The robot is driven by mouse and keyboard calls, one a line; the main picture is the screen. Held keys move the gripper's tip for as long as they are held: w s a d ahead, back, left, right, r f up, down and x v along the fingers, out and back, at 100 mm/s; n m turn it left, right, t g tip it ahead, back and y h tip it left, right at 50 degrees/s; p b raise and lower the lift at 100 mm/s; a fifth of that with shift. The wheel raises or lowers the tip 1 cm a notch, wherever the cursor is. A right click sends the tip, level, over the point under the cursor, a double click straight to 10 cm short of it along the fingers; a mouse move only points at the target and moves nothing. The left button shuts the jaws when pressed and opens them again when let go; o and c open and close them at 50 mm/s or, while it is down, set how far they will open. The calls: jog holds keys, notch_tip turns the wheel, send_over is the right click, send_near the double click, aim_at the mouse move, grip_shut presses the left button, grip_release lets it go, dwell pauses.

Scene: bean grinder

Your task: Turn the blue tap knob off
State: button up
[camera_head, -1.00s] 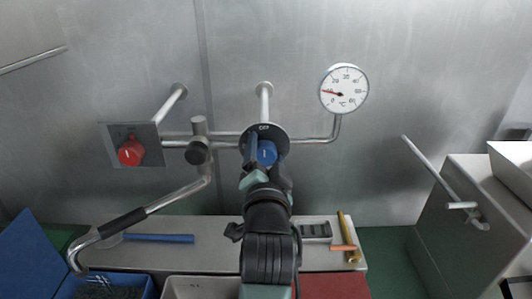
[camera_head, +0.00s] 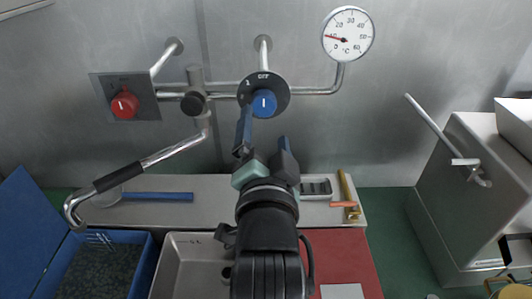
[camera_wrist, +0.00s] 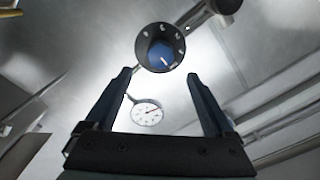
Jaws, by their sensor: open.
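The blue tap knob (camera_head: 264,103) sits on a round black dial plate (camera_head: 277,84) on the wall pipe. Its white line stands upright, in line with the OFF mark at the top of the plate; a 1 shows at the plate's left. My gripper (camera_head: 265,138) is open and empty, in front of and below the knob, with its fingers pointing up toward it. The left finger partly overlaps the plate's lower left edge in the head view. In the wrist view the knob (camera_wrist: 160,54) shows whole beyond the fingertips (camera_wrist: 160,74), with a visible gap.
A red knob (camera_head: 124,105) on a square plate is at left, beside a pipe valve and a spout with a black grip (camera_head: 118,176). A thermometer gauge (camera_head: 347,35) is at upper right. A grey shelf (camera_head: 220,188) holds small tools. A grey machine (camera_head: 460,190) stands right.

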jog(key=s, duration=0.3)
jog(key=shift+s+b, duration=0.25)
jog(key=shift+b, duration=0.05)
jog(key=s+r+n+t, duration=0.3)
jog(key=r, duration=0.6)
jog(key=s+r+n+t, duration=0.3)
jog(key=r, duration=0.7)
jog(key=s+r+n+t, duration=0.3)
jog(key=s+r, duration=0.1)
jog(key=r, duration=0.5)
jog(key=shift+a+r, duration=0.15)
jog(key=shift+a, duration=0.05)
